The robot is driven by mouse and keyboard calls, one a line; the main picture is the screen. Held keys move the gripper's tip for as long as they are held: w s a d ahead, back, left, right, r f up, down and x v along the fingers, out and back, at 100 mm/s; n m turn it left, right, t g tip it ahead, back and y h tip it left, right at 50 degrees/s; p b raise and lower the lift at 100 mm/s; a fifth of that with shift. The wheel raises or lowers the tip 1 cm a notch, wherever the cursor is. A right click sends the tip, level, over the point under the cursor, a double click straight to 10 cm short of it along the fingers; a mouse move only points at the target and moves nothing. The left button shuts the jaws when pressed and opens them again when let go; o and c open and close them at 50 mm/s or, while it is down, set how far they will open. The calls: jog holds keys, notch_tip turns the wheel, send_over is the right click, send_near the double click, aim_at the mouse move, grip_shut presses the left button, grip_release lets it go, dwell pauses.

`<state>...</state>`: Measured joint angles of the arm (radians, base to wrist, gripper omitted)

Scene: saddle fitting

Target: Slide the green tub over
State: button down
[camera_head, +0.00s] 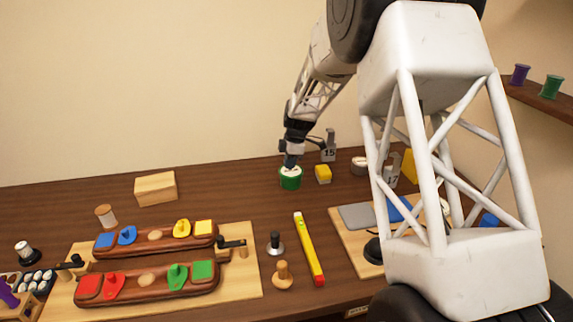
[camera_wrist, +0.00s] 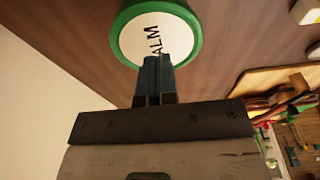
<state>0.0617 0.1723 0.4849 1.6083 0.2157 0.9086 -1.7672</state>
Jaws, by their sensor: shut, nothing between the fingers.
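The green tub (camera_head: 290,180) stands upright on the brown table near its back, in the middle of the head view. In the wrist view the tub (camera_wrist: 191,13) shows its green rim and a white top with dark letters that read "ALM". My gripper (camera_head: 290,164) is right at the tub's top in the head view. In the wrist view my gripper's fingertips (camera_wrist: 154,60) are together and overlap the near edge of the white top. Nothing is held between them. I cannot tell whether the tips touch the tub.
A yellow block (camera_head: 323,174) stands close to the tub's right. A grey weight (camera_head: 328,152) marked 15 stands behind it. A yellow level (camera_head: 308,248) lies in front. A wooden block (camera_head: 156,188) is at the left, with bare table between it and the tub.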

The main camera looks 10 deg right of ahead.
jog(key=d, duration=1)
jog(key=shift+d, duration=0.4)
jog(key=shift+r, duration=0.1)
jog(key=s+a+r+m+t+h, duration=0.1)
jog(key=s+a+r+m, duration=0.35)
jog(key=s+r, duration=0.6)
jog(key=s+a+r+m, duration=0.45)
jog(key=s+r, duration=0.25)
jog(key=s, duration=0.7)
jog(key=s+a+m+t+h, duration=0.1)
jog(key=s+m, duration=0.8)
jog(key=s, duration=1.8)
jog(key=shift+a+r+t, duration=0.2)
jog(key=shift+a+t, duration=0.2)
jog(key=shift+a, duration=0.8)
jog(key=c, duration=1.8)
grip_release()
jog(key=shift+c, duration=0.2)
jog(key=o, duration=1.1)
